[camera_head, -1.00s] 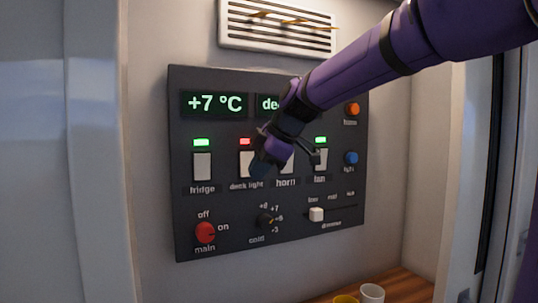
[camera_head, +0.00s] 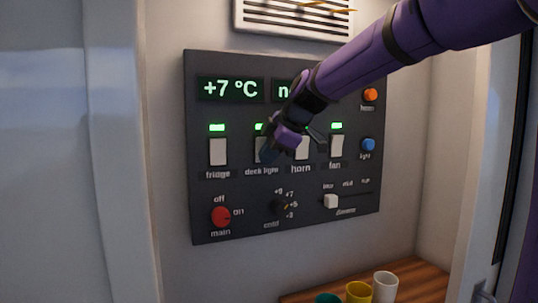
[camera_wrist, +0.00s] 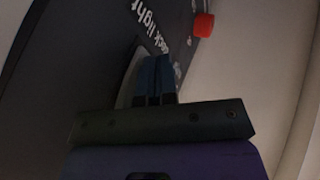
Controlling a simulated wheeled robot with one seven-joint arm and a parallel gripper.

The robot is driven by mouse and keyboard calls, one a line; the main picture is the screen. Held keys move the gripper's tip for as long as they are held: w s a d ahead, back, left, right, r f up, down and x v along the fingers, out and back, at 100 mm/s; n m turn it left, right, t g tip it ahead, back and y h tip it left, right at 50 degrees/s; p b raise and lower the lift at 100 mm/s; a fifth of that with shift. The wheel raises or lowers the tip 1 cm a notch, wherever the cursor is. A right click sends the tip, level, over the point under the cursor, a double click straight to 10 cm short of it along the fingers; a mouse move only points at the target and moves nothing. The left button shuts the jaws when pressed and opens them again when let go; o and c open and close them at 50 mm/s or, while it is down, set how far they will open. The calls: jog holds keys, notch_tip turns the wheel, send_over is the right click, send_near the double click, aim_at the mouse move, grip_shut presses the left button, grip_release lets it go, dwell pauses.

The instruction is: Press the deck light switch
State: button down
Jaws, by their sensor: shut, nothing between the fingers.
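The deck light switch (camera_head: 260,150) is a white rocker on the dark wall panel, between the fridge and horn switches. The lamp above it (camera_head: 259,127) is green and partly hidden by my arm. My gripper (camera_head: 267,154) is shut and empty, its fingertips at the deck light switch and covering its right part. In the wrist view the blue fingertips (camera_wrist: 154,78) lie close to the panel beside the "deck light" label (camera_wrist: 150,25). I cannot tell whether they touch the switch.
The fridge switch (camera_head: 218,152), horn switch (camera_head: 302,147) and fan switch (camera_head: 336,146) stand close by. The red main knob (camera_head: 221,216) and dimmer slider (camera_head: 331,201) are below. Cups, including a yellow one (camera_head: 359,292), stand on a wooden shelf (camera_head: 415,270).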

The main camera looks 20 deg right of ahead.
jog(key=shift+r, duration=0.1)
jog(key=shift+r, duration=0.7)
